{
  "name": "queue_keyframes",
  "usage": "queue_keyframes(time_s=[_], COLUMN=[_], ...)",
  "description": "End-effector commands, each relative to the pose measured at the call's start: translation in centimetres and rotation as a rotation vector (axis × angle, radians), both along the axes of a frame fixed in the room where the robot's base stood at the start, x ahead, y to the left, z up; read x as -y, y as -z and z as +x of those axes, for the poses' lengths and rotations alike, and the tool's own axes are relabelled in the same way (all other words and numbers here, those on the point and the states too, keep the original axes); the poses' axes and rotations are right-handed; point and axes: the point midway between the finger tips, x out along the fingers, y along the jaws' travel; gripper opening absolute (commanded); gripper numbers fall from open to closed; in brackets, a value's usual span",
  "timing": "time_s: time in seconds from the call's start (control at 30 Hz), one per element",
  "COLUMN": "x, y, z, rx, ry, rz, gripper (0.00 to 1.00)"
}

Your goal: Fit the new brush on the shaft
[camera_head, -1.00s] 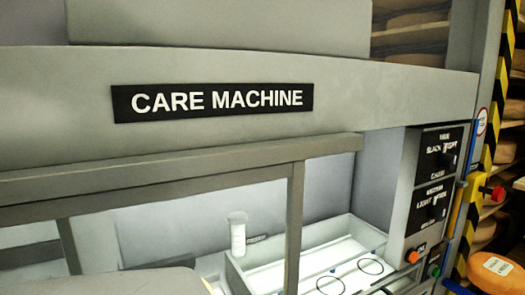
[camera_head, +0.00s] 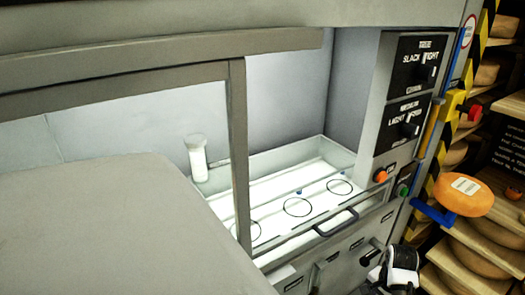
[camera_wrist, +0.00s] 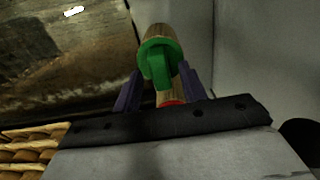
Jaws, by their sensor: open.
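In the wrist view, my gripper (camera_wrist: 160,72) has its two dark purple fingers apart. A green collar-like part (camera_wrist: 160,57) sits between and beyond them, around a tan cylinder (camera_wrist: 155,33). A red edge shows low between the fingers. I cannot tell whether this is the brush or the shaft, nor whether the fingers touch it. In the head view, a pale capped cylinder (camera_head: 197,158) stands upright beside the left end of a tray. No brush is clearly recognisable there.
The care machine holds a white tray (camera_head: 330,150) with black rings. A grey post (camera_head: 240,160) and rail cross in front. A control panel (camera_head: 408,90) stands at right, with an orange cheese wheel (camera_head: 463,194) and shelves beyond. A grey surface (camera_head: 100,225) fills the lower left.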

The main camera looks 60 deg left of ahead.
Motion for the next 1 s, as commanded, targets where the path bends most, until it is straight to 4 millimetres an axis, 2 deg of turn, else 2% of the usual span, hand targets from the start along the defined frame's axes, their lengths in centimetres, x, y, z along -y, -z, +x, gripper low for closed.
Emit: queue_keyframes(time_s=[0.1, 0.2, 1.0], x=[-0.1, -0.1, -0.1], y=[1.4, 1.8, 1.8], z=[-0.1, -0.1, 0.0], rx=[-0.004, -0.003, -0.001], ry=[-0.001, -0.001, -0.002], rz=[0.000, 0.000, 0.001], gripper=[0.42, 0.42, 0.42])
